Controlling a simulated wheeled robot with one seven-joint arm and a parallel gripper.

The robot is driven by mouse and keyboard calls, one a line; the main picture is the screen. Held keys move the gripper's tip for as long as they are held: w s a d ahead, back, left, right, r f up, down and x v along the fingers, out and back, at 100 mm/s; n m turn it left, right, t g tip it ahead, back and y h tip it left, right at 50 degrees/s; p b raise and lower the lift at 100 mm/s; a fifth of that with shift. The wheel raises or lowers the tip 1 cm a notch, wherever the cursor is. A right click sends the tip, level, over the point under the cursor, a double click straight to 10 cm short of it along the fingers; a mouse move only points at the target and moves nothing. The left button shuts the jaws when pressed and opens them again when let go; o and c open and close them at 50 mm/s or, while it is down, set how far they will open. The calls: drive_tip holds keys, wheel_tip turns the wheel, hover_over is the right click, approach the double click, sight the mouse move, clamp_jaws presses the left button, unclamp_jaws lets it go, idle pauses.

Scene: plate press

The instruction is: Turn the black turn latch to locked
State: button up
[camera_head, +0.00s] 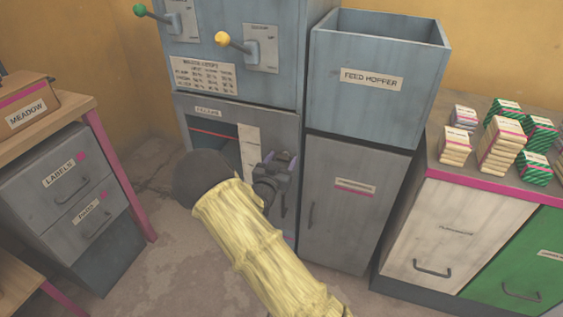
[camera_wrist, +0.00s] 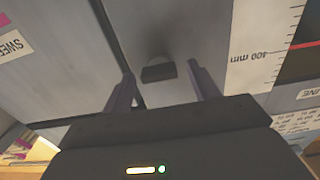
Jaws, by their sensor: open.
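The black turn latch (camera_wrist: 158,73) shows in the wrist view as a small dark bar on the grey door panel, lying roughly crosswise in the picture. My gripper (camera_wrist: 161,80) is open, with one finger on each side of the latch in the picture. I cannot tell whether the fingers touch it or how far off they are. In the head view my gripper (camera_head: 283,163) is at the front of the grey press cabinet (camera_head: 268,120), and it and my arm hide the latch there.
A millimetre scale strip (camera_wrist: 262,50) runs beside the latch. A grey feed hopper (camera_head: 372,80) stands above a cabinet on the right. A drawer unit (camera_head: 65,180) stands at the left. Levers with green (camera_head: 139,10) and yellow (camera_head: 222,38) knobs stick out above.

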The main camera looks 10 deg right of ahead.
drive_tip(key=shift+c, duration=0.4)
drive_tip(key=c, duration=0.9)
